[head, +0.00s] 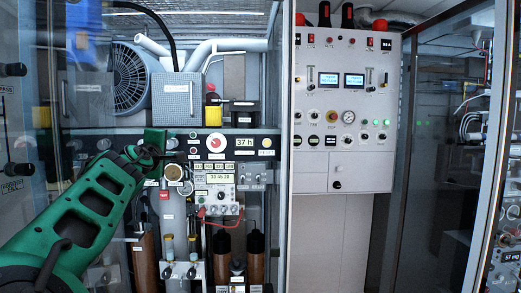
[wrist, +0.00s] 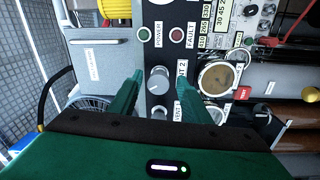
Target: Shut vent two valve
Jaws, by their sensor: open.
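In the wrist view, a round silver valve knob (wrist: 158,84) stands on the dark panel strip beside a partly covered label ending in "NT 2" (wrist: 182,68). My gripper (wrist: 159,75) is open, with one green finger on each side of this knob in the picture and a visible gap to it. I cannot tell how deep the fingers reach. A second silver knob (wrist: 159,112), beside a "VENT 1" label, sits lower, close to my gripper body.
A round gauge (wrist: 219,78) is close to the right finger in the wrist view. Green POWER (wrist: 144,34) and red FAULT (wrist: 176,35) lights sit above the knob.

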